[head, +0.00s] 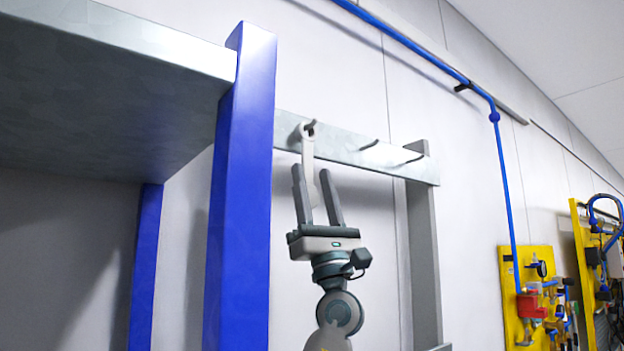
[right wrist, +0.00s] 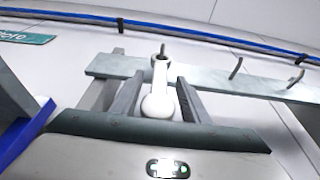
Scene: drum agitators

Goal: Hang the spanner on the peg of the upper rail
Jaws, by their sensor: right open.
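The spanner (head: 307,150) is light grey and hangs upright by its upper end at the leftmost peg of the upper rail (head: 350,150). In the right wrist view the peg tip shows at the ring of the spanner (right wrist: 158,98), and the rail (right wrist: 262,88) runs behind it. My right gripper (head: 315,188) is below the rail, pointing up. Its two fingers stand apart on either side of the spanner's lower part, open, and in the wrist view gaps show beside the spanner. My left gripper is not in view.
A blue post (head: 240,190) and a grey metal shelf (head: 110,90) stand close on the left. Two more pegs on the rail, to the right, are empty. A grey upright (head: 422,260) carries the rail's right end. Yellow panels (head: 527,290) with fittings are farther right.

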